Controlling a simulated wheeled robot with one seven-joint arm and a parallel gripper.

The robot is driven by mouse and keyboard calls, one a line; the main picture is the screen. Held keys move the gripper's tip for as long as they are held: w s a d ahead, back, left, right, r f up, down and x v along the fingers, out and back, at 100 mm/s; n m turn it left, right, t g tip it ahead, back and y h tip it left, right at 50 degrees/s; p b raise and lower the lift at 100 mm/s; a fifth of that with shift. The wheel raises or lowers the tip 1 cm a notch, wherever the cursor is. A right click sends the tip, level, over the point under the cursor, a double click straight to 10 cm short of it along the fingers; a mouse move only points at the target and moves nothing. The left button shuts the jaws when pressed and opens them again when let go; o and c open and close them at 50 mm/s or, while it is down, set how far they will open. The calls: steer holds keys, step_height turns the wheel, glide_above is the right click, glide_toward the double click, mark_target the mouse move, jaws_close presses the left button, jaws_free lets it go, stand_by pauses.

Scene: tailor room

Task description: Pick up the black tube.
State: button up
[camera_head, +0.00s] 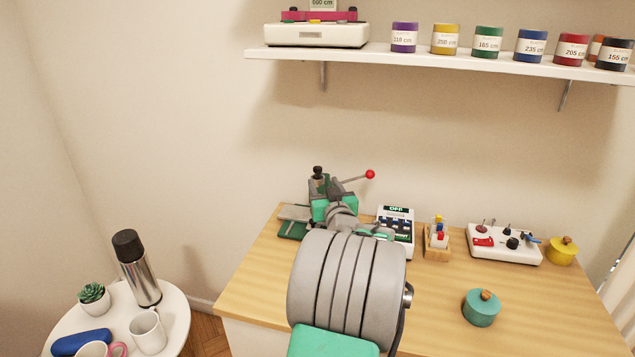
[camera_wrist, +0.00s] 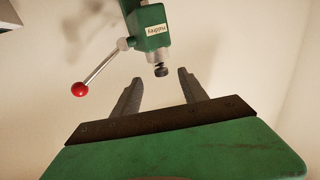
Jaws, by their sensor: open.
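No object in view is plainly the black tube. A black cylindrical container (camera_head: 614,54) labelled 155 cm stands at the right end of the wall shelf. Small black pieces (camera_head: 512,243) sit on a white tray on the table. My gripper (camera_wrist: 160,88) is open in the wrist view, with nothing between its two fingers. The green press (camera_wrist: 152,28) appears beyond the fingertips, with its dark die pointing down toward the gap. In the head view my arm hides most of my gripper and part of the press (camera_head: 320,210).
The press lever has a red ball (camera_head: 370,174). On the wooden table (camera_head: 540,310) are a label device (camera_head: 396,213), a wooden holder (camera_head: 437,250), a white tray (camera_head: 490,255), a teal pot (camera_head: 481,310) and a yellow pot (camera_head: 562,252). The table's front right is clear.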

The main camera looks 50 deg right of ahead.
mark_target(319, 172)
steer(key=x, duration=0.3)
steer(key=p+x, duration=0.1)
steer(key=x, duration=0.1)
steer(key=shift+w+d+r, duration=0.2)
steer(key=shift+w+r, duration=0.1)
steer(key=shift+r, duration=0.05)
jaws_close()
